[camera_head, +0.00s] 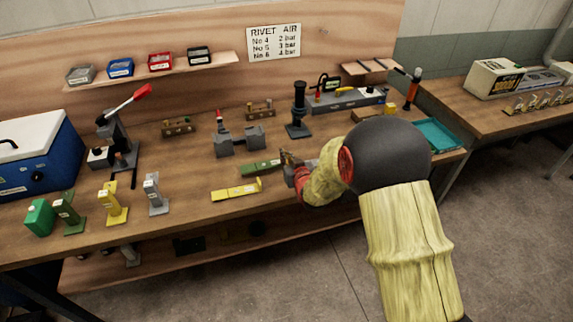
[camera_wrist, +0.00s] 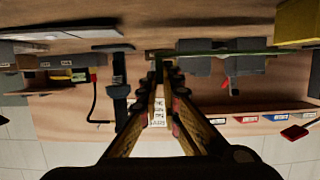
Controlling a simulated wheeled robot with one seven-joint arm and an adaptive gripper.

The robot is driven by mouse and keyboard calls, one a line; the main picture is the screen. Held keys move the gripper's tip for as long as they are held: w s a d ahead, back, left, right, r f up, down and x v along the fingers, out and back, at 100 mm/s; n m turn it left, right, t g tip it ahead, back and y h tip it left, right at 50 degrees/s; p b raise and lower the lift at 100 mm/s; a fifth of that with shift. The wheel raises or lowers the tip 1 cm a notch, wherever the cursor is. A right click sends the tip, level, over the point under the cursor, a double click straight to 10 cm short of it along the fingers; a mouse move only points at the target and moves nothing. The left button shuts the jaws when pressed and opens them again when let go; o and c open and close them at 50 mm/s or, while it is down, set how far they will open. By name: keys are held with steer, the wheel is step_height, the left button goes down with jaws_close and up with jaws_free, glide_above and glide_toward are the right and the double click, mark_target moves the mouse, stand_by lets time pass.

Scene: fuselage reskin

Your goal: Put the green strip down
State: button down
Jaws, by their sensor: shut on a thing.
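The green strip (camera_head: 260,168) is near the middle of the bench in the head view, lying roughly level just behind the yellow strip. My gripper (camera_head: 288,160) is at its right end, shut on it. The wrist view appears upside down, with the bench at the top. There the green strip (camera_wrist: 215,51) shows nearly edge-on, reaching right from between the fingertips of my gripper (camera_wrist: 160,64). I cannot tell whether the strip touches the bench top. My forearm and wrist hide part of the bench to the right of the grip.
A yellow strip (camera_head: 237,190) lies in front. A grey vise-like block (camera_head: 239,140) and a black stand (camera_head: 298,112) are behind. Grey, yellow and green upright pieces stand left, beside a blue box (camera_head: 38,150). A teal tray (camera_head: 440,134) is right. Bare wood lies left of the strip.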

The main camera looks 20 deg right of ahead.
steer(key=shift+f+b, duration=0.5)
steer(key=shift+f, duration=1)
steer(key=shift+f, duration=0.2)
steer(key=c, duration=2)
jaws_free()
steer(key=shift+c, duration=0.2)
steer(key=shift+o, duration=0.2)
steer(key=shift+r, duration=0.1)
